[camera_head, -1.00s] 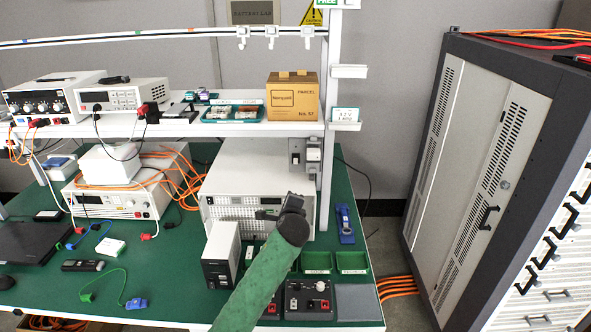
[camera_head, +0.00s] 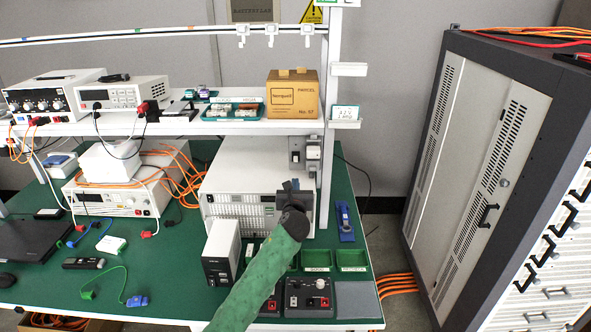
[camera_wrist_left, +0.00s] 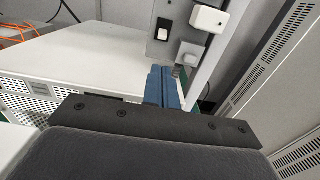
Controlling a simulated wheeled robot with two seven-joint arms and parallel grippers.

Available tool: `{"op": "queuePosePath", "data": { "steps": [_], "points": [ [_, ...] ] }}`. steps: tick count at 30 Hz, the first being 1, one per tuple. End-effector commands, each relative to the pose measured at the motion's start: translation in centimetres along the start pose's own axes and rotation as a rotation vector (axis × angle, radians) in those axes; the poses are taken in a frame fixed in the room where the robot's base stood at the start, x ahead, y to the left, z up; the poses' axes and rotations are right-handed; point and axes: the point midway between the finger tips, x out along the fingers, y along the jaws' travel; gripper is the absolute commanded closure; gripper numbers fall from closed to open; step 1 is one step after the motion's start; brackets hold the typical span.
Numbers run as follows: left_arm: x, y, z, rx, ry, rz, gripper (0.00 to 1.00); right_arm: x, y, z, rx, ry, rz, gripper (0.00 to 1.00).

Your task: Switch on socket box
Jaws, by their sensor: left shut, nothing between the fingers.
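The socket box (camera_head: 296,146) is a grey box on the shelf's white post, above and behind the large white instrument. It has a small switch (camera_head: 296,157) low on its face and a light plug or cover beside it. In the left wrist view the socket box (camera_wrist_left: 160,50) shows a black-and-white rocker switch (camera_wrist_left: 164,26); whether it is on I cannot tell. My left gripper (camera_head: 291,184) is below the box, in front of the white instrument. Its blue fingers (camera_wrist_left: 163,84) are shut, empty, and appear apart from the switch.
The white instrument (camera_head: 225,185) stands behind my left gripper. The shelf post (camera_head: 326,180) is just right of it. A cardboard parcel (camera_head: 292,100) sits on the shelf above. Green bins (camera_head: 350,259) and a black control box (camera_head: 308,298) lie at the bench's front right.

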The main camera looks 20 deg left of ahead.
Motion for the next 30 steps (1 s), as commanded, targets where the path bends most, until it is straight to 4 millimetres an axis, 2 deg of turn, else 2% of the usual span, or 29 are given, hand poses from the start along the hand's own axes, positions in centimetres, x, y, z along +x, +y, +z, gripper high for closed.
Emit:
{"op": "queuePosePath", "data": {
  "steps": [8, 13, 24, 30],
  "points": [
    [0.0, 0.0, 0.0, -0.001, 0.0, 0.0, 1.0, 0.0, 0.0, 0.0, 0.0, 0.0, 0.0, 1.0],
    [0.9, 0.0, 0.2, -0.002, 0.0, 0.002, 1.0, 0.3, 0.2, 0.2, -0.001, 0.002, 0.002, 1.0],
    [6.5, 0.0, 0.3, -0.003, 0.002, 0.002, 1.0, 3.5, 1.4, 2.7, -0.013, 0.022, 0.018, 1.0],
    [8.9, 0.0, 0.2, -0.002, 0.001, 0.002, 1.0, 4.8, 1.9, 3.8, -0.019, 0.033, 0.023, 1.0]
  ]
}}
